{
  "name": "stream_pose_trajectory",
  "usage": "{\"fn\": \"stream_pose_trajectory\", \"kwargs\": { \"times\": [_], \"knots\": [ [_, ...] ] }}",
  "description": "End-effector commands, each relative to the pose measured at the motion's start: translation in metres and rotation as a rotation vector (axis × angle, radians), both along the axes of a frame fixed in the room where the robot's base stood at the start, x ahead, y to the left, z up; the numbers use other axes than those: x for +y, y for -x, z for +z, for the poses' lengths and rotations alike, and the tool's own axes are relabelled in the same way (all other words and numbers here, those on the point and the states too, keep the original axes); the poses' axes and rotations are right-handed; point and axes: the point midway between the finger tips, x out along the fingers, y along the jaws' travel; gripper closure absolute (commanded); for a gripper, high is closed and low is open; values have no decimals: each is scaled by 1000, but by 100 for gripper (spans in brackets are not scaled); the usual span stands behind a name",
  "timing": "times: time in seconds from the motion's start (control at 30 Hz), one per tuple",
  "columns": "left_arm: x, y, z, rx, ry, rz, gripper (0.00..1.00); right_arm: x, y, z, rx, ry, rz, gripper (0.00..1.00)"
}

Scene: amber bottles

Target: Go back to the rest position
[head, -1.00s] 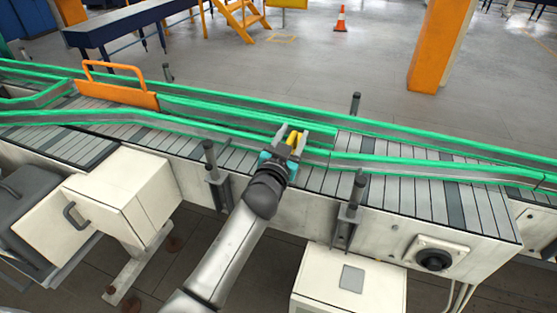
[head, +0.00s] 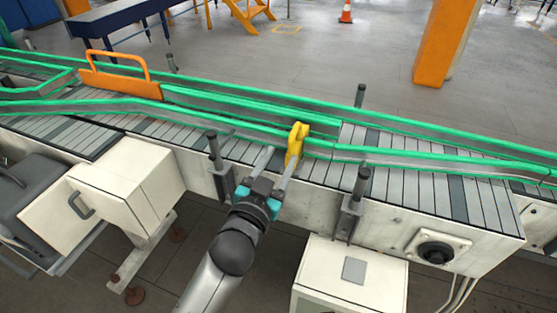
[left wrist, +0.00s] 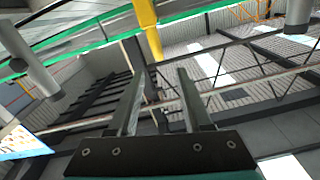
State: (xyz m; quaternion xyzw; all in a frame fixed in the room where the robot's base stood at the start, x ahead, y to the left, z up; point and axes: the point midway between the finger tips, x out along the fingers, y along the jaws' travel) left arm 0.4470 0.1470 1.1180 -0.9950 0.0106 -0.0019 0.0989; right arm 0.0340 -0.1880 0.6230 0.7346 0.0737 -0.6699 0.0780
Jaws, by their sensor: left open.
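My left gripper (head: 277,166) is in front of the conveyor's near rail in the head view, with its two fingers apart and nothing between them. In the left wrist view its fingers (left wrist: 158,90) also stand apart and empty. A yellow piece (head: 295,146) with a hooked top is upright at the near green rail, just beyond the fingertips and apart from them. A yellow part also shows past the fingers in the left wrist view (left wrist: 147,25). My right gripper is not in view. No amber bottle can be made out.
The conveyor (head: 420,190) with green-edged rails runs across the view. An orange gate (head: 120,84) stands on it at left. Dark posts (head: 359,185) rise along its near side. A white box (head: 350,280) stands in front. The floor beyond is mostly open, with an orange pillar (head: 445,45).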

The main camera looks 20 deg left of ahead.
Motion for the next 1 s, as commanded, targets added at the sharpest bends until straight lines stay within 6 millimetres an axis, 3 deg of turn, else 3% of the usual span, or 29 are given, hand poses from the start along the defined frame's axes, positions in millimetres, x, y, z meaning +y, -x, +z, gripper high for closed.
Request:
{"fn": "stream_pose_trajectory", "kwargs": {
  "times": [0.4,0.47,0.53,0.67,0.77,0.87,1.0],
  "knots": [
    [0,0,-1,1,1,-1,50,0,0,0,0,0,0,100],
    [0,0,-7,13,0,-2,50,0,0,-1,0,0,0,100],
    [-1,0,-26,46,0,-5,50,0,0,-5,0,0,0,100],
    [-5,5,-100,179,-3,-17,50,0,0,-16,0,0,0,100],
    [-6,19,-176,320,-6,-29,50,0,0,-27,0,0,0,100],
    [-6,42,-249,463,-8,-37,50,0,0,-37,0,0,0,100],
    [-4,90,-347,665,-10,-44,50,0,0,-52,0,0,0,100]
  ]
}}
